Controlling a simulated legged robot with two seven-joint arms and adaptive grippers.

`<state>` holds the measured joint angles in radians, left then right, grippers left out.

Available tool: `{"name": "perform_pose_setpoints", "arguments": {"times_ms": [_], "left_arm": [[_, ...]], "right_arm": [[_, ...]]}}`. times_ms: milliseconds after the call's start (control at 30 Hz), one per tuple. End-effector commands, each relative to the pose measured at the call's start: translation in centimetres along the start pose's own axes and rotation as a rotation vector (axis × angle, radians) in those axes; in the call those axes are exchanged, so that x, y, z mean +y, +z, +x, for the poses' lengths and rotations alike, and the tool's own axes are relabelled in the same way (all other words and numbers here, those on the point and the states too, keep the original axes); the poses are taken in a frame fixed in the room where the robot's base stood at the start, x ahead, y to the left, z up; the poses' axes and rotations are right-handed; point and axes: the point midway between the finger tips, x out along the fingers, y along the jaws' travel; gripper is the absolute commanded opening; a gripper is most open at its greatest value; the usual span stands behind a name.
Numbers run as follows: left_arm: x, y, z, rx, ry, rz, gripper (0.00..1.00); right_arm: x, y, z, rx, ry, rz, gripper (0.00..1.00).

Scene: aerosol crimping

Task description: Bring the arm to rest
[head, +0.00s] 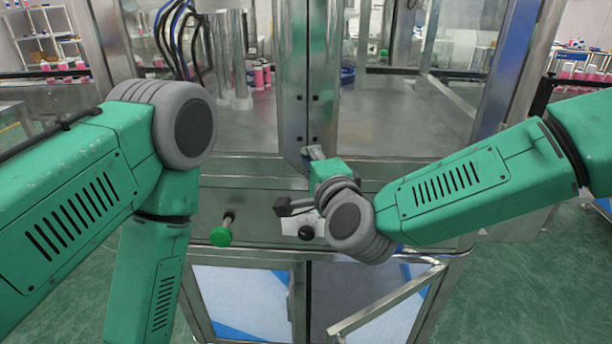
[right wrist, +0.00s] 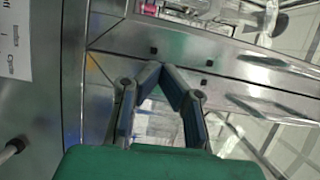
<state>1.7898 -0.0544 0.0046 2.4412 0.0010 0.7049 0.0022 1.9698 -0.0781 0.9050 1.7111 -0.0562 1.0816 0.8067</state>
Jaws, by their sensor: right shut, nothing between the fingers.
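My right arm (head: 440,195) comes in from the right, with its wrist in front of the machine's front panel. My right gripper (head: 312,153) points away from me, close to the metal door frame, mostly hidden behind the green wrist. In the right wrist view the right gripper (right wrist: 161,66) has its two dark fingers meeting at the tips, with nothing between them. I cannot tell whether it touches the frame. My left arm (head: 70,210) bends down at the left, and its gripper is out of the picture.
The metal machine cabinet (head: 400,112) with clear doors stands ahead. A green knob (head: 221,236) and a black knob (head: 306,233) stick out of its front panel near my right wrist. Green floor (head: 535,285) is free at the right.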

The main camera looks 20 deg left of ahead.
Motion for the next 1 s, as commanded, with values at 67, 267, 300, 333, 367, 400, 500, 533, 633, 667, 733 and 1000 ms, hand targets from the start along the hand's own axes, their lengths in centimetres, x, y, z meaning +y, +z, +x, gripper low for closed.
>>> {"name": "perform_pose_setpoints", "arguments": {"times_ms": [67,267,300,333,367,400,500,533,633,667,733,1000], "left_arm": [[0.0,0.0,0.1,0.001,0.0,0.0,0.0],[0.0,0.0,0.2,0.0,0.0,0.0,0.0],[0.0,0.0,0.2,0.0,0.0,0.0,0.0],[0.0,0.0,0.2,0.0,0.0,0.0,0.0],[0.0,0.0,0.3,0.0,0.0,0.0,0.0],[0.0,0.0,0.3,0.0,0.0,0.0,0.0],[0.0,0.0,0.3,0.0,0.0,0.0,0.0],[0.0,0.0,0.3,0.0,0.0,0.0,0.0],[0.0,0.0,0.3,0.0,0.0,0.0,0.0],[0.0,0.0,0.3,0.0,0.0,0.0,0.0],[0.0,0.0,0.3,0.0,0.0,0.0,0.0],[0.0,0.0,0.3,0.0,0.0,0.0,0.0]], "right_arm": [[0.0,0.6,-1.5,-0.002,0.001,0.001,0.0],[-0.1,2.1,-4.5,-0.002,-0.001,-0.003,0.0],[-0.1,2.2,-4.8,-0.002,0.0,-0.003,0.0],[-0.1,2.3,-5.0,-0.002,0.0,-0.003,0.0],[0.0,2.3,-5.1,-0.001,0.001,-0.004,0.0],[0.3,2.3,-5.3,-0.003,0.007,-0.009,0.0],[2.6,2.0,-6.2,-0.015,0.057,-0.055,0.0],[3.9,1.8,-6.7,-0.023,0.083,-0.078,0.0],[9.3,0.6,-9.1,-0.061,0.205,-0.191,0.0],[11.3,0.2,-10.1,-0.077,0.25,-0.23,0.0],[15.8,-1.1,-13.0,-0.12,0.36,-0.324,0.0],[29.7,-6.7,-27.3,-0.33,0.788,-0.626,0.0]]}}
